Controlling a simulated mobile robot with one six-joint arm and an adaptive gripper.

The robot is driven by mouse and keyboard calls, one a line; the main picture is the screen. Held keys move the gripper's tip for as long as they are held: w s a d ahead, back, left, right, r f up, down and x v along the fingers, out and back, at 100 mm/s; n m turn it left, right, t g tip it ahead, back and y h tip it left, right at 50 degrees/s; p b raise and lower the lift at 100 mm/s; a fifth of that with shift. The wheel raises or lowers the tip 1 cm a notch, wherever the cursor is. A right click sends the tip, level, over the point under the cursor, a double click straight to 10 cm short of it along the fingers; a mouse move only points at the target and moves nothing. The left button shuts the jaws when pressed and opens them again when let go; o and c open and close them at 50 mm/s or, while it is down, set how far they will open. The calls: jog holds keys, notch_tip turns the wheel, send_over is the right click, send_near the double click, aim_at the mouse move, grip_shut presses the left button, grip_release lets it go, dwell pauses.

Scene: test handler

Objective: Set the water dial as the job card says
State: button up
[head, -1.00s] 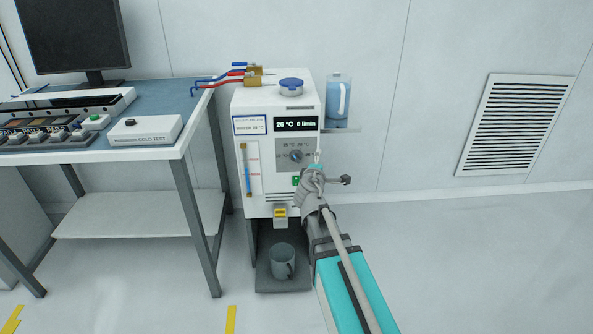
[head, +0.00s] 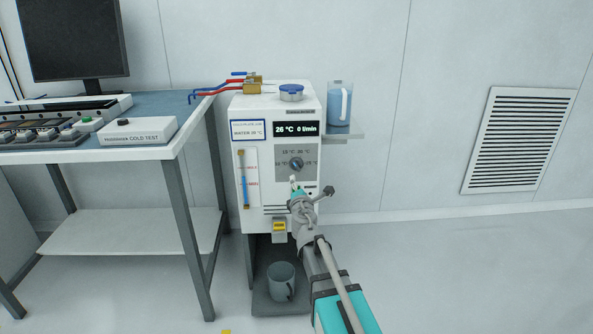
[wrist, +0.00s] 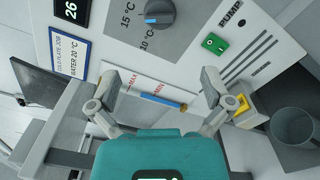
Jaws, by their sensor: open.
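The water dial (head: 296,164) is a dark round knob on a grey scale plate on the front of the white chiller. It shows at the top of the wrist view (wrist: 160,15), with a blue mark, near the 15 °C and 10 °C labels; its exact setting is hard to tell. The blue-framed job card (head: 248,129) reads water 20 °C; it also shows in the wrist view (wrist: 70,62). My gripper (head: 311,187) is open and empty, just below the dial and apart from it. In the wrist view its fingers (wrist: 160,80) are spread before the sight-tube panel.
The display (head: 297,129) reads 26 °C and 0 l/min. A green pump switch (wrist: 214,43) sits near the dial. A grey mug (head: 281,281) stands under the outlet. A bench (head: 150,153) stands left; a jug (head: 339,104) is on a side shelf. Floor at right is clear.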

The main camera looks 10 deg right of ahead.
aim_at(297, 167)
jog(key=w, duration=0.4)
jog(key=w+d, duration=0.1)
jog(key=w, duration=0.8)
jog(key=shift+w+d, duration=0.25)
jog(key=shift+w, duration=0.1)
jog(key=c, duration=1.1)
jog(key=shift+m, duration=0.4)
jog(key=shift+c, duration=0.2)
jog(key=m, duration=1.1)
jog(key=shift+d, duration=0.1)
